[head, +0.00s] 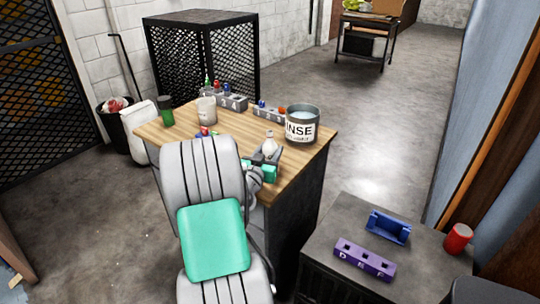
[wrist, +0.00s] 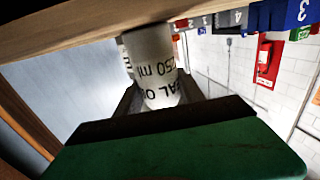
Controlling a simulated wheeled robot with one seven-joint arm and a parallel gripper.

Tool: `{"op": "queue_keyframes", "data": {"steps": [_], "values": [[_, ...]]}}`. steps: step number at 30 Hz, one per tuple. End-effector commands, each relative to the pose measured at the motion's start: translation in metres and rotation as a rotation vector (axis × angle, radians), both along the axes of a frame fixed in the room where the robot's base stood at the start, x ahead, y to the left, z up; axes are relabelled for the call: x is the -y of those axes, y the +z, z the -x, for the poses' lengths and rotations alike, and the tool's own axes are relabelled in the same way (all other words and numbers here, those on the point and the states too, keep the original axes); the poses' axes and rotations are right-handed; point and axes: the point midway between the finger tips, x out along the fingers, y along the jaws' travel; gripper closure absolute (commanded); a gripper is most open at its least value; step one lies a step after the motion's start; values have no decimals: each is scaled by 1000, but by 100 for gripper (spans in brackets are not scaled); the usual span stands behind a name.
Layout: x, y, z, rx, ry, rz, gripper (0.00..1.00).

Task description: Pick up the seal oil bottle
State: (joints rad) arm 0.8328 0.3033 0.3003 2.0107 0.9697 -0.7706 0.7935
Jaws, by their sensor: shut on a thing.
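The seal oil bottle (wrist: 152,72) is a small white bottle with black print, partly readable as oil and 250 ml in the wrist view. It stands between the fingers of my gripper (wrist: 160,100), which is shut on it. In the head view the bottle (head: 270,145) shows its pale top above my gripper (head: 265,158), near the front right part of the wooden bench top (head: 240,143). My arm hides part of the bench. I cannot tell whether the bottle's base touches the bench.
A grey rinse pot (head: 302,125) stands close behind the bottle. A dark side table (head: 330,255) holds a blue tray (head: 388,228), a purple lettered block (head: 364,261) and a red can (head: 457,239).

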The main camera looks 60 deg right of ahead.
Motion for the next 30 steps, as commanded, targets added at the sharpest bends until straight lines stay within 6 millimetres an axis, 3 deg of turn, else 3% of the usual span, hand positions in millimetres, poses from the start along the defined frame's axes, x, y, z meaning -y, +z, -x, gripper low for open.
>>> {"op": "queue_keyframes", "data": {"steps": [14, 23, 26, 30], "values": [[0, 0, 0, 0, 0, 0, 100], [0, 3, 0, 1, 0, 2, 100], [0, 10, 0, 1, 0, 4, 100], [0, 34, 0, 6, -1, 6, 100]]}}
